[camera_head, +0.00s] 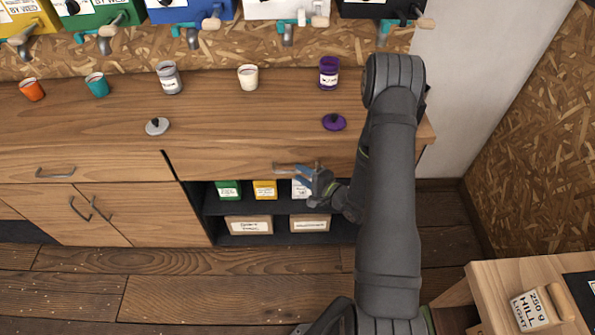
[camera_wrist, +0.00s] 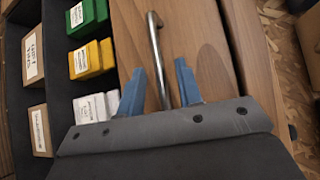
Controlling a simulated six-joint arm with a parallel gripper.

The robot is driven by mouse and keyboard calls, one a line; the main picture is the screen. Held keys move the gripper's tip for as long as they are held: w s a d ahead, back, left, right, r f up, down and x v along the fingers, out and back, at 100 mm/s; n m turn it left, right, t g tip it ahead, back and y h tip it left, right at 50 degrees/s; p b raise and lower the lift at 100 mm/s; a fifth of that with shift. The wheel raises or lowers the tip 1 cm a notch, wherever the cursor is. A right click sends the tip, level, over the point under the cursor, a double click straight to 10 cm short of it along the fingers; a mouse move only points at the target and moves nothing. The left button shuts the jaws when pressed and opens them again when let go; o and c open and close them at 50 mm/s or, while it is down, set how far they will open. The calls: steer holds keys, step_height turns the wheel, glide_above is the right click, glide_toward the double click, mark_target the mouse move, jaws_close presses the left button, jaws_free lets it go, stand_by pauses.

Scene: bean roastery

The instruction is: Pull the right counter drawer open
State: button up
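The right counter drawer (camera_head: 230,168) has a wooden front above the open shelf and looks shut. In the wrist view its wooden front (camera_wrist: 205,60) fills the middle. Its metal bar handle (camera_wrist: 154,40) runs down between the two blue fingers of my gripper (camera_wrist: 160,88). My gripper (camera_head: 290,170) is at the drawer front in the head view. The fingers are open on either side of the handle, with a gap visible on each side. The handle's near end is hidden behind the gripper body.
Below the drawer, an open dark shelf (camera_head: 208,205) holds green, yellow and white packets and labelled boxes. Several cups and two lids, one purple (camera_head: 334,122), stand on the counter (camera_head: 210,110). A wooden table (camera_head: 490,275) is at lower right. The floor (camera_head: 200,300) in front is clear.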

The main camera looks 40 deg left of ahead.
steer(key=shift+a+f, duration=0.2)
steer(key=shift+a, duration=1.05)
jaws_close()
steer(key=shift+s+d, duration=0.1)
steer(key=s+d, duration=1.6)
steer(key=shift+d, duration=0.1)
jaws_free()
